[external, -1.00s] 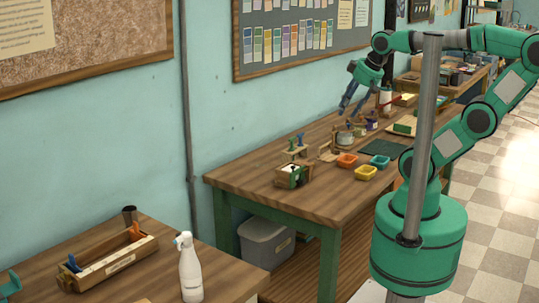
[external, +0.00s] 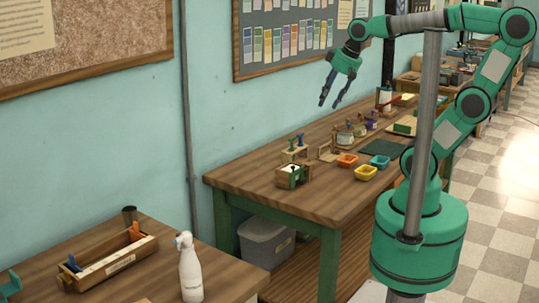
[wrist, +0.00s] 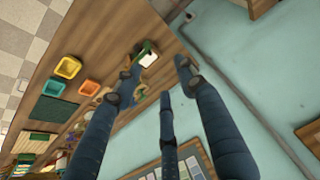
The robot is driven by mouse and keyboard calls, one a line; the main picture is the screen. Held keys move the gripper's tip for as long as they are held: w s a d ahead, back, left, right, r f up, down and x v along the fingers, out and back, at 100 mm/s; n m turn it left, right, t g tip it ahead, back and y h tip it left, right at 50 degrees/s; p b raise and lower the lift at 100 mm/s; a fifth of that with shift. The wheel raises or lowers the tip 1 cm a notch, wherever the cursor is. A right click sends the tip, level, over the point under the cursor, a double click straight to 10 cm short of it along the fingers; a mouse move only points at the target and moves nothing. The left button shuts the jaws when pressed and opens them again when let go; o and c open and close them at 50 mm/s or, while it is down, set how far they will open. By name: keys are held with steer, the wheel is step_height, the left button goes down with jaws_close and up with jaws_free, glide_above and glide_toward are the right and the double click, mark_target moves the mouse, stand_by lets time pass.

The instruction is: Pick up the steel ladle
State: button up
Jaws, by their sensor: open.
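I cannot make out a steel ladle in either view; small items on the workbench are too small to tell apart or lie behind my fingers. My gripper (external: 330,104) is open and empty, high above the back part of the wooden workbench (external: 255,180). In the wrist view my gripper's (wrist: 158,82) dark blue fingers are spread, with nothing between them. Below them lie the bench edge and the wall, and a small box with a green part (wrist: 148,50) shows beside one fingertip.
An orange tray (external: 347,160), a yellow tray (external: 365,173) and a teal tray (external: 380,161) stand near a dark green mat (external: 384,148). Several jars stand farther back. A white bottle (external: 190,270) and a wooden caddy (external: 118,262) stand on the nearer table. The wall borders the bench.

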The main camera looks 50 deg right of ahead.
steer(key=w+a+f+g+p, duration=0.1)
steer(key=w+a+g+p, duration=0.1)
steer(key=w+a, duration=0.9)
steer(key=w+a+f+g+p, duration=0.15)
steer(key=w+a, duration=0.55)
steer(key=a, duration=0.9)
steer(key=s+a+f+p, duration=0.1)
steer(key=a+f, duration=0.5)
steer(key=a, duration=0.4)
steer(key=s+a+f+g+p, duration=0.1)
steer(key=a+f+p, duration=0.1)
steer(key=a+f, duration=0.4)
steer(key=a+f+p, duration=0.1)
steer(key=a+f, duration=0.5)
steer(key=a, duration=1)
steer(key=shift+s+f+m+h+p, duration=0.2)
steer(key=shift+s+m+h+p, duration=0.1)
steer(key=shift+s, duration=0.1)
steer(key=shift+f+g, duration=0.1)
steer(key=shift+g, duration=0.15)
steer(key=shift+a+f+b, duration=0.1)
steer(key=shift+f+b, duration=0.55)
steer(key=shift+f, duration=3.55)
